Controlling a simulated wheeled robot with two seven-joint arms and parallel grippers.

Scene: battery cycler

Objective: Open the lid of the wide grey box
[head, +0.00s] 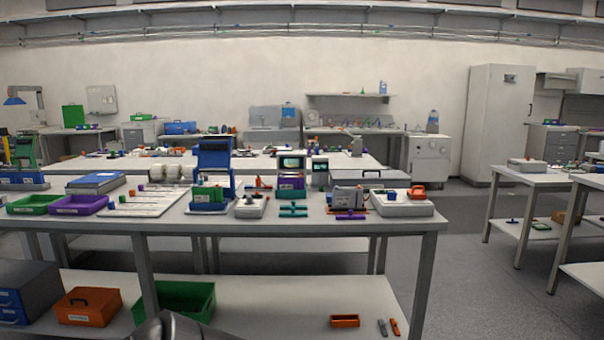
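A low, wide grey box (384,179) with a dark handle shows at the back right of the near workbench (290,228). Its lid looks shut, and the things in front partly hide it. Another small grey box (527,165) sits on a side table at the right; I cannot tell for sure which of them is the wide grey box. Neither of my grippers is in view. Only a dark rounded part, probably mine, shows at the bottom edge.
The near bench carries a green tray (34,204), a purple tray (78,205), a blue press (213,175) and a white device with an orange part (402,206). Its lower shelf holds a green crate (206,302) and an orange box (88,307). Floor (475,270) is clear at the right.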

